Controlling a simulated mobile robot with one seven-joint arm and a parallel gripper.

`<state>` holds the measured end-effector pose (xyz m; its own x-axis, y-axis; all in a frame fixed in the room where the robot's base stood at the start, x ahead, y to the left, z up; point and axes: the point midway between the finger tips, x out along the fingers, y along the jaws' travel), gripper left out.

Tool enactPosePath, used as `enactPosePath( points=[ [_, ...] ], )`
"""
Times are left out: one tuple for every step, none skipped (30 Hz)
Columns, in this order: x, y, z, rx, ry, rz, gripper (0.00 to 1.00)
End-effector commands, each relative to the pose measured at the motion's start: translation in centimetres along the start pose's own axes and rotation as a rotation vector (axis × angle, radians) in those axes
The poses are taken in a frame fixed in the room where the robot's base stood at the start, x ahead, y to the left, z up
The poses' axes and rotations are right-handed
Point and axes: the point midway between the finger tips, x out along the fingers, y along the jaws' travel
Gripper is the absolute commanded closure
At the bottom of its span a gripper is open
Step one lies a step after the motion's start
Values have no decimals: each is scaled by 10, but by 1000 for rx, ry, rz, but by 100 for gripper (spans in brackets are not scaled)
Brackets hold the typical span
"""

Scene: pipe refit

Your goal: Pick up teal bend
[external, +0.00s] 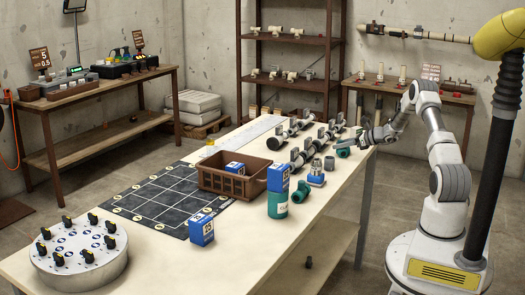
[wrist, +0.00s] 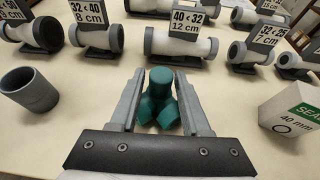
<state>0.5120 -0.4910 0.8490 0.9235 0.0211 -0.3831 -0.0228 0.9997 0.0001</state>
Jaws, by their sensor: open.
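A teal bend (wrist: 160,98) lies on the table between the two fingers of my gripper (wrist: 159,76) in the wrist view. The fingers are open, one on each side, with small gaps visible beside it. In the external view my gripper (external: 362,143) is low over the table's far right end, next to a teal fitting (external: 343,153). Another teal fitting (external: 302,192) lies nearer the camera on the table. I cannot tell from the external view whether the fingers touch the fitting.
Labelled pipe pieces on dark stands (wrist: 180,42) form a row just beyond my fingers. A grey ring (wrist: 29,90) stands to the left and a white box (wrist: 292,110) to the right. A brown crate (external: 225,183), blue boxes (external: 202,230) and a dial drum (external: 80,270) are farther off.

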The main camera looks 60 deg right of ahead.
Motion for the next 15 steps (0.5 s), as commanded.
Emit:
enactPosePath(
  points=[
    [3,0,0,-1,0,-1,53],
    [4,0,0,-1,-1,-1,53],
    [4,0,0,0,-1,-1,53],
    [4,0,0,0,-1,-1,53],
    [4,0,0,0,-1,-1,53],
    [4,0,0,0,-1,-1,53],
    [4,0,0,0,0,-1,53],
    [4,0,0,0,0,-1,53],
    [4,0,0,0,0,-1,59],
    [4,0,0,0,0,-1,64],
    [4,0,0,0,0,-1,69],
    [4,0,0,0,0,-1,77],
    [4,0,0,0,0,-1,82],
    [4,0,0,0,0,-1,87],
    [4,0,0,0,0,-1,95]
  ],
)
